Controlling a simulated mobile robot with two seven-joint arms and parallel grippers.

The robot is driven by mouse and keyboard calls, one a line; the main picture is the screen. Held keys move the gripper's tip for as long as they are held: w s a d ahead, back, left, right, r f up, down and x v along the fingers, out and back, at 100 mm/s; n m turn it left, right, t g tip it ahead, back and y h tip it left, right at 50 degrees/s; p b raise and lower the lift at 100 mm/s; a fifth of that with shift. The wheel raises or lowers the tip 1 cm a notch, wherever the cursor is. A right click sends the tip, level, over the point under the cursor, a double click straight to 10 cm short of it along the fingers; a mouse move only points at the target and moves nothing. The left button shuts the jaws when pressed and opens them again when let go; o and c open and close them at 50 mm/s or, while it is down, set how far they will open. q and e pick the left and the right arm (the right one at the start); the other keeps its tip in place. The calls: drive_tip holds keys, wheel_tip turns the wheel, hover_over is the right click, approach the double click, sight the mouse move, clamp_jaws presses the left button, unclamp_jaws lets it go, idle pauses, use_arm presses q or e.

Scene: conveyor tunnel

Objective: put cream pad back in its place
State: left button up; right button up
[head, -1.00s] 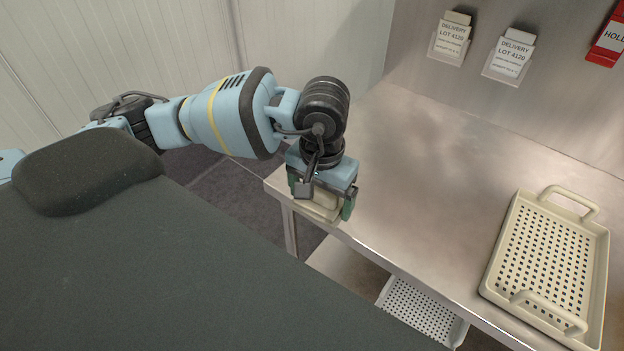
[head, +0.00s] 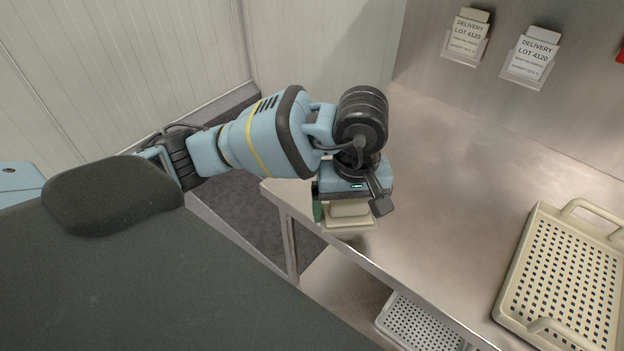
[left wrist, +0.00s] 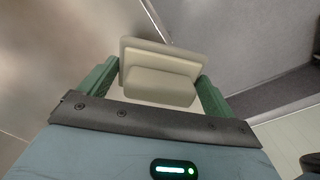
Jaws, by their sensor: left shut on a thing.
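The cream pad (head: 349,222) is a pale block with a wider base plate, held below my left gripper (head: 345,208) near the table's left front corner. In the left wrist view the pad (left wrist: 160,78) sits between the two green fingers of the left gripper (left wrist: 155,85), which are shut on it. The fingers hide part of its sides. I cannot tell whether the pad touches the table (head: 440,190) or is just above it. My right gripper is not in view.
A cream perforated tray (head: 513,285) with handles stands on the table at the right. A white perforated tray (head: 415,325) lies on a lower shelf. Two delivery card holders (head: 462,47) (head: 527,70) hang on the back wall. The middle of the table is clear.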

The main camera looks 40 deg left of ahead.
use_arm(q)
drive_tip(key=w+a, duration=0.2)
drive_tip(key=a, duration=0.2)
drive_tip(key=w+a, duration=0.1)
drive_tip(key=a, duration=0.2)
drive_tip(key=w+a+f+p, duration=0.1)
drive_tip(key=w+a, duration=0.1)
drive_tip(key=a, duration=0.2)
drive_tip(key=shift+w+a+f, duration=0.1)
drive_tip(key=shift+w+a, duration=0.2)
drive_tip(key=shift+w, duration=0.05)
drive_tip(key=shift+w+a, duration=0.2)
drive_tip(key=shift+a, duration=0.3)
wheel_tip(320, 180, down, 3)
drive_tip(key=shift+d+f+p, duration=0.1)
drive_tip(key=shift+f+p, duration=0.1)
drive_tip(key=shift+p, duration=0.1)
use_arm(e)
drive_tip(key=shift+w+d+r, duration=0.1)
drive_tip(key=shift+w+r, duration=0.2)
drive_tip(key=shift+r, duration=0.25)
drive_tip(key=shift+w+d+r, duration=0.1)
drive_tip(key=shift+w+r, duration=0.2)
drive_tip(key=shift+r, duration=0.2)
use_arm(q)
drive_tip(key=shift+f, duration=0.2)
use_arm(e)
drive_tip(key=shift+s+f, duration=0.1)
